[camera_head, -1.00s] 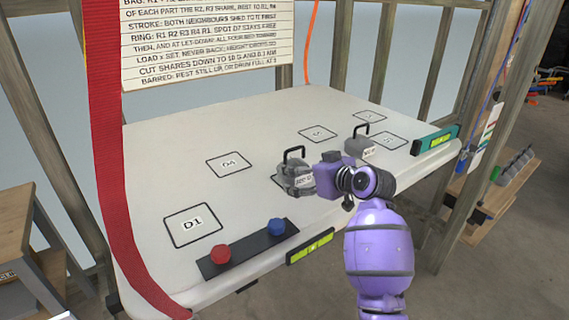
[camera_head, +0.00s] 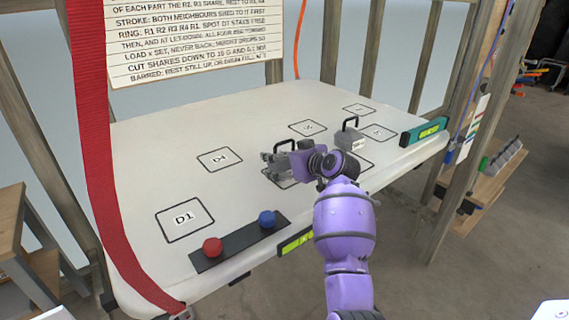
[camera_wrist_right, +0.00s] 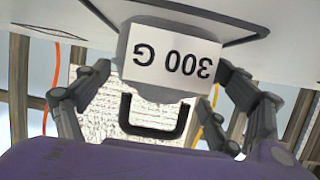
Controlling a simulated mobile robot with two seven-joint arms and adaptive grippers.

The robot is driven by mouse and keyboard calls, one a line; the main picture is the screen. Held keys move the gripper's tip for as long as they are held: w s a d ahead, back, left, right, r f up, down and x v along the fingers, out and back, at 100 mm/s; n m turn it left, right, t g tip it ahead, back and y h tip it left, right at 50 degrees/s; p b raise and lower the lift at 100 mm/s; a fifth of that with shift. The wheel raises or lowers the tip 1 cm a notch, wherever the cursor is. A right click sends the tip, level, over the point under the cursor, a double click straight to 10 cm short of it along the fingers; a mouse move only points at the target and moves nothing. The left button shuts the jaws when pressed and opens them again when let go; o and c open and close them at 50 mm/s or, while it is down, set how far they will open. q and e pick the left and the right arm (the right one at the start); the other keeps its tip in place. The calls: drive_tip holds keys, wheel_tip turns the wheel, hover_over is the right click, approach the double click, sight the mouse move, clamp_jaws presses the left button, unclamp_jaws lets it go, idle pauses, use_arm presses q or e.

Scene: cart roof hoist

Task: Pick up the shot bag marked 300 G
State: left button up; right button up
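The shot bag marked 300 G (camera_wrist_right: 172,58) is grey with a white label and a black handle. It shows upside down in the right wrist view, between the two fingers of my right gripper (camera_wrist_right: 165,95). The fingers stand apart on either side of it, with a visible gap at the left one; contact on the right is unclear. In the head view my right gripper (camera_head: 276,160) is at the bag on the white table (camera_head: 250,112) and hides most of it. My left gripper is not in view.
A second grey shot bag (camera_head: 349,139) with a black handle stands to the right. A dark strip with red (camera_head: 212,247) and blue (camera_head: 267,219) buttons lies at the front edge. A red strap (camera_head: 95,150) hangs at the left. A teal level (camera_head: 424,131) lies at the right.

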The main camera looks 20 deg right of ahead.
drive_tip(key=c, duration=0.8)
drive_tip(key=shift+c, duration=0.4)
drive_tip(key=shift+r, duration=0.1)
